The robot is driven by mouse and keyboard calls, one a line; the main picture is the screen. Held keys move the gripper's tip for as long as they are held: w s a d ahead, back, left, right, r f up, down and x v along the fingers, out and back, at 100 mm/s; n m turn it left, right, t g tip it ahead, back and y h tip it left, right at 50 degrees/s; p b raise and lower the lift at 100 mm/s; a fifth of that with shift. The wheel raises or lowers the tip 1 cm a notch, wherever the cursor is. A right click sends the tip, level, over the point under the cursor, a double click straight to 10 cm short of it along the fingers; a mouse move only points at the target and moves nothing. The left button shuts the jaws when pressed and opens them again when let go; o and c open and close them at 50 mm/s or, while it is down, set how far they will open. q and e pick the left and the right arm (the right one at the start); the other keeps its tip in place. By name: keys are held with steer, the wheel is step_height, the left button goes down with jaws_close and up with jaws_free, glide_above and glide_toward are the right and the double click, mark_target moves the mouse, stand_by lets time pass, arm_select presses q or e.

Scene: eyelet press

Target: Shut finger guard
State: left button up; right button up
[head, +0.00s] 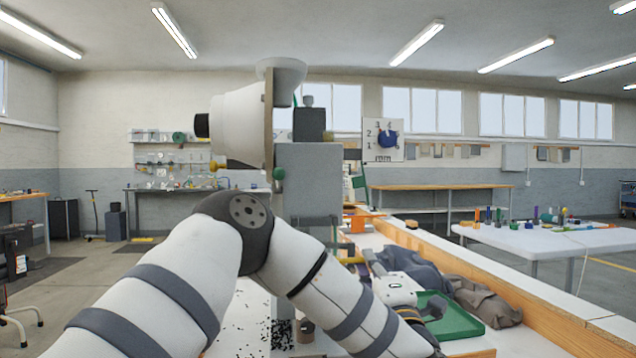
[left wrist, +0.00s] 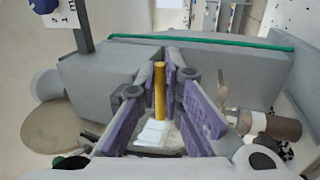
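The eyelet press (head: 308,175) stands in the middle of the head view as a tall grey body. A dark, see-through panel low on its front (head: 316,228) may be the finger guard; its exact position is unclear. A yellow bar (head: 350,260) sticks out to the right of the press. In the left wrist view a yellow rod (left wrist: 159,92) stands between the purple-padded fingers of my left gripper (left wrist: 158,78). The fingers look apart, with no clear contact on the rod. In the head view my left gripper (head: 374,262) is beside the yellow bar. My right gripper is not seen.
A green tray (head: 462,318) and dark cloths (head: 485,298) lie right of my left gripper. A wooden edge (head: 500,280) runs along the bench's right side. Small black bits (head: 232,325) are scattered at the front left. A white table (head: 550,236) stands farther right.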

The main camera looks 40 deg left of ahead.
arm_select(q)
steer(key=o, duration=0.5)
steer(key=shift+w+a+f, duration=0.1)
steer(key=shift+f, duration=0.05)
steer(key=s+d, duration=0.6)
steer(key=d, duration=0.1)
